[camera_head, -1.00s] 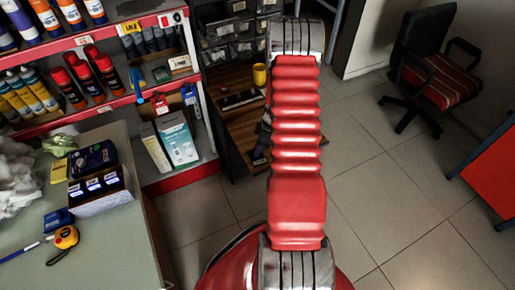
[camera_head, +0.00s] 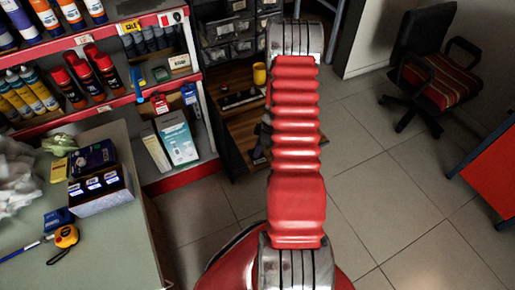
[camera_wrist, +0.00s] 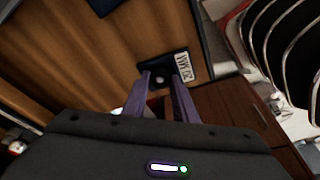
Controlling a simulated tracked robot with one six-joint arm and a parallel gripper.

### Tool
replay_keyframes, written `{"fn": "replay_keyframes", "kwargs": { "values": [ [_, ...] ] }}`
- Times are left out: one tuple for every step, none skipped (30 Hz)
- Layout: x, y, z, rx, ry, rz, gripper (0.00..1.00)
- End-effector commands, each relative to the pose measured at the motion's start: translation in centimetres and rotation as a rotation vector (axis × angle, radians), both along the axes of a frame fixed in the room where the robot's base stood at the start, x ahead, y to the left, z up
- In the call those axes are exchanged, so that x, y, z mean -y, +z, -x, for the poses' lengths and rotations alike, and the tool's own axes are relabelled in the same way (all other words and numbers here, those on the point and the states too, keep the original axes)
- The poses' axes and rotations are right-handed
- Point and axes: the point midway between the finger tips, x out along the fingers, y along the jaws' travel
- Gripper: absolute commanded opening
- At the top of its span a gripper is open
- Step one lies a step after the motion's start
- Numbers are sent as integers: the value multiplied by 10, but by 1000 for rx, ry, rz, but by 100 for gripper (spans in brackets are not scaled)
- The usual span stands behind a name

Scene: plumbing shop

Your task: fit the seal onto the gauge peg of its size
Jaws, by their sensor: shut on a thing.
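In the wrist view my gripper (camera_wrist: 161,80) points down over wooden furniture, its two purple fingers close together. A small dark round thing (camera_wrist: 160,77) shows between the fingertips; it is likely the seal, shut in the jaws, but its ring shape is hard to make out. Just beyond the fingertips lies a black plate (camera_wrist: 177,55) with a white printed label (camera_wrist: 185,67). The fingers overlap its near part. I cannot clearly make out any gauge peg or tell whether the dark thing touches the plate. In the head view my gripper is hidden behind my red arm.
A wooden desk (camera_head: 246,128) with a yellow cup (camera_head: 260,74) stands behind my arm. A chair (camera_head: 430,75) stands at right. The tiled floor between is clear.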

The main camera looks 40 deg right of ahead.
Motion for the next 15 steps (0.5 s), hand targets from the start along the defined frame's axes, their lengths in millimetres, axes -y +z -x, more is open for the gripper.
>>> {"fn": "replay_keyframes", "kwargs": {
  "values": [
    [0,-1,0,0,0,0,5],
    [0,-1,0,0,0,0,5],
    [0,-2,0,0,0,0,5],
    [0,-2,0,0,0,0,26],
    [0,-2,0,0,0,0,28],
    [0,-2,0,0,0,0,31],
    [0,-2,0,0,0,0,33],
    [0,-2,0,0,0,0,33],
    [0,-2,0,0,0,0,33],
    [0,-2,0,0,0,0,33],
    [0,-2,0,0,0,0,33],
    [0,-2,0,0,0,0,33],
    [0,-2,0,0,0,0,33],
    [0,-2,0,0,0,0,33],
    [0,-1,0,0,0,0,33]
  ]
}}
